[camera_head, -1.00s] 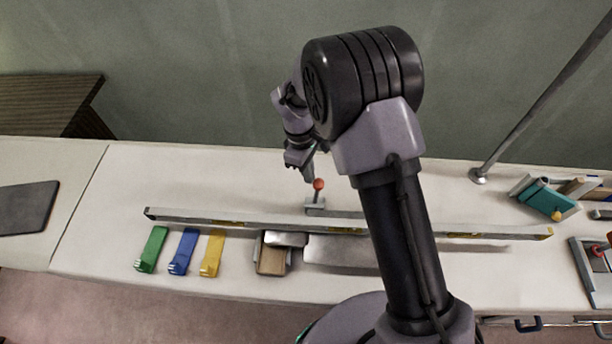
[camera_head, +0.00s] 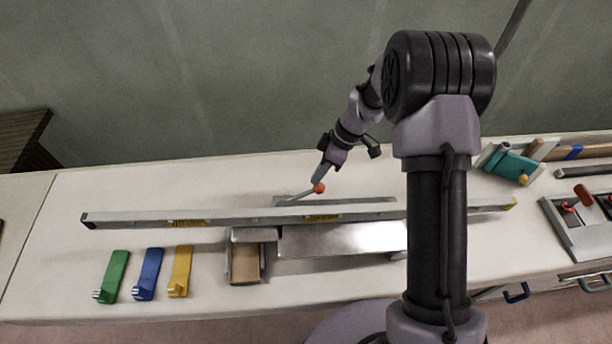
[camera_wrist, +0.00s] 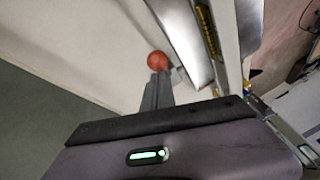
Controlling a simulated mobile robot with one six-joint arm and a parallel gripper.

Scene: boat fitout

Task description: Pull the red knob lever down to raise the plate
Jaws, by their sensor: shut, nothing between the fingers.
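The red knob (camera_head: 319,188) tops a thin grey lever that leans to the right, low behind the long spirit level in the head view. My gripper (camera_head: 317,179) is shut with nothing between its fingers. Its tips are right at the knob, from above and behind. In the wrist view the red knob (camera_wrist: 157,60) sits just beyond the tips of my gripper (camera_wrist: 158,78); I cannot tell for sure whether they touch. A shiny metal plate (camera_head: 340,240) lies in front of the level, its right end hidden behind my arm.
The long spirit level (camera_head: 240,215) spans the bench in front of the lever. Green (camera_head: 112,276), blue (camera_head: 148,274) and yellow (camera_head: 180,271) clamps lie at the front left. A wooden block (camera_head: 245,263) is beside the plate. A teal tool (camera_head: 511,167) lies at the right.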

